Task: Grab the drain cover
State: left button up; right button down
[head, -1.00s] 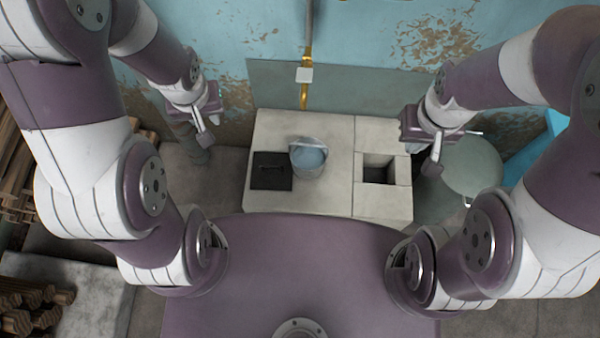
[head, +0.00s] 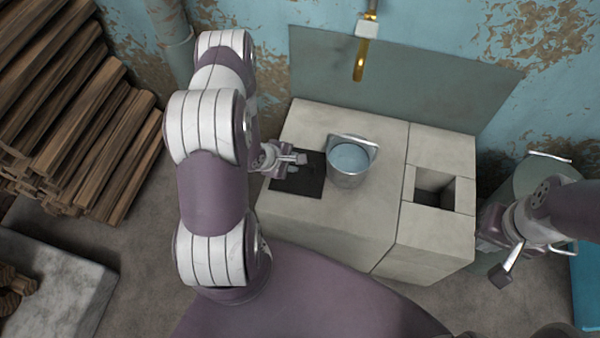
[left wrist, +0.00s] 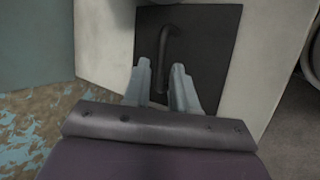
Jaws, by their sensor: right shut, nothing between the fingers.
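The drain cover is a dark square plate (head: 308,184) lying flat on the left part of the pale stone block. In the left wrist view the dark plate (left wrist: 212,42) shows with its bent bar handle (left wrist: 168,42). My left gripper (head: 300,159) is over the plate. In the left wrist view its two fingers (left wrist: 160,66) are apart, and the handle lines up between their tips. I cannot tell whether the fingers reach down beside the handle. My right gripper (head: 501,277) is shut and empty, off the block's right side.
A metal bucket (head: 346,176) of water stands just right of the plate. A square opening (head: 434,186) is in the block's right part. A brass tap (head: 360,62) hangs above. Stacked wood (head: 75,120) lies at left, and a large round container (head: 545,180) stands at right.

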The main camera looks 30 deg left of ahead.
aim_at(309, 180)
pick_arm(q)
jog(key=b+x, duration=0.1)
jog(key=x, duration=0.3)
jog(key=shift+w+d+f+b, duration=0.15)
jog(key=shift+w+f+b, duration=0.05)
jog(key=shift+f+b, duration=0.15)
jog(key=shift+c, duration=0.3)
grip_shut()
jog(key=shift+s, duration=0.1)
